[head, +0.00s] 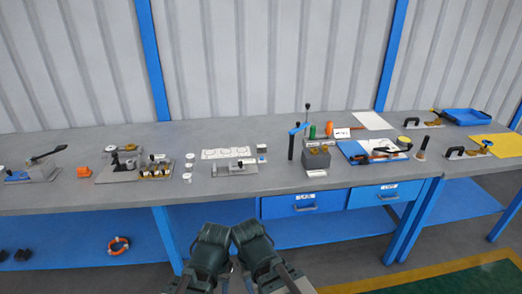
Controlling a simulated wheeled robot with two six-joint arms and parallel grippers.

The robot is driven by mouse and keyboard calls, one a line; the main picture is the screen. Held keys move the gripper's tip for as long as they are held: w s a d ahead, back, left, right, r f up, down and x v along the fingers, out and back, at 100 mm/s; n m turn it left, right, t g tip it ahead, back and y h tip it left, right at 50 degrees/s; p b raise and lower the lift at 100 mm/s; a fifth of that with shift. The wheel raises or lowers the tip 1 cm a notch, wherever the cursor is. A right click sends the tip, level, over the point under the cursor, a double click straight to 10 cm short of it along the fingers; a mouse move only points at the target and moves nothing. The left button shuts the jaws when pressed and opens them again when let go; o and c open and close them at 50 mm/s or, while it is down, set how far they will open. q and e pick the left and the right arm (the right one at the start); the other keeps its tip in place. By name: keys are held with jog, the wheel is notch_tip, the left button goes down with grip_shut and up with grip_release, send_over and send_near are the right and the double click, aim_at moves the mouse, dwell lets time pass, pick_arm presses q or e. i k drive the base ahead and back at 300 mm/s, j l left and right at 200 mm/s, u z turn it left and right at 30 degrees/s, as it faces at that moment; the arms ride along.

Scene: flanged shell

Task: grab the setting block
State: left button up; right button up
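Which thing is the setting block is not certain from this view. A dark grey block (317,158) with a brass-coloured piece on top stands right of the middle of the bench and is one candidate. A small grey block (262,148) near the bench middle is another. My two arms show at the bottom centre, with dark green parts close together in front of the bench. They are well apart from both blocks. No fingertips can be made out, and I see nothing held.
A long grey bench (120,202) with blue drawers (303,204) spans the view. The front strip of the bench is mostly clear.

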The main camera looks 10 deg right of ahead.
aim_at(261, 148)
jog(key=z, duration=0.4)
jog(key=i+j+z, duration=0.1)
jog(key=j+z, duration=0.6)
jog(key=i+j+z, duration=0.1)
jog(key=j+z, duration=0.15)
jog(key=z, duration=0.15)
jog(key=j+z, duration=0.1)
jog(key=j, duration=0.75)
jog(key=k+j+z, duration=0.15)
jog(key=j, duration=0.7)
jog(key=i+j, duration=0.3)
jog(key=i, duration=0.15)
